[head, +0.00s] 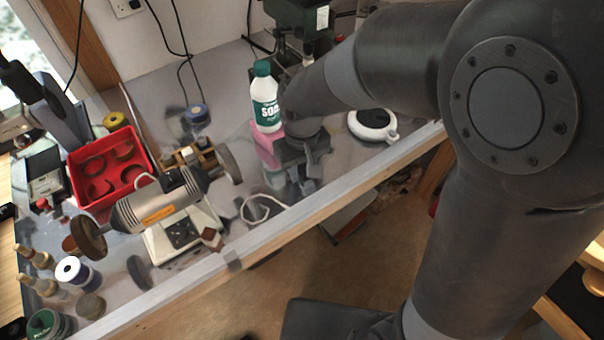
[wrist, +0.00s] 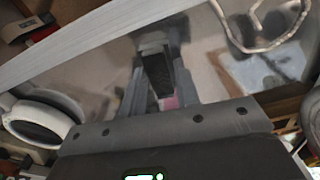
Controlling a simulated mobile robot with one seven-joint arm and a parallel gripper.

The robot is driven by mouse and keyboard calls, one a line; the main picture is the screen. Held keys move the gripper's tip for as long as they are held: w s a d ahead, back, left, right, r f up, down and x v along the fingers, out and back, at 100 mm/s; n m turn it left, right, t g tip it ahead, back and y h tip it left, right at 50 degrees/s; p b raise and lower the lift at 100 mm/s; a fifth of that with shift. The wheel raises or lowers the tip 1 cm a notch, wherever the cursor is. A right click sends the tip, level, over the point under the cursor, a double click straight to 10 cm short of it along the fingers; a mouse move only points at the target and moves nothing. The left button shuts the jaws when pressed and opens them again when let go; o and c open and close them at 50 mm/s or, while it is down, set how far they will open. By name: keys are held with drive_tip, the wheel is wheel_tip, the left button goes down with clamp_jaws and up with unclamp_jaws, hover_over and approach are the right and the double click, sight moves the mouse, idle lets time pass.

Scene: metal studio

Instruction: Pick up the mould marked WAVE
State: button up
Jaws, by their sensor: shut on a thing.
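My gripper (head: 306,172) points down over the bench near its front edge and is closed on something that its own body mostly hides. In the wrist view the fingers (wrist: 158,78) stand around a dark narrow part, and a small patch of pink (wrist: 170,102) shows between them. In the head view a pink block (head: 266,148) stands right beside the gripper, below the bottle. It looks like the held mould, but no WAVE lettering is readable in either view.
A white and green soap bottle (head: 265,98) stands close behind the gripper. A bench grinder (head: 160,208) and a red tray (head: 108,168) are on the left. A round white thing (head: 372,124) lies to the right. The bench's front edge (head: 235,262) runs close by.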

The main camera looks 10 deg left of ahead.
clamp_jaws()
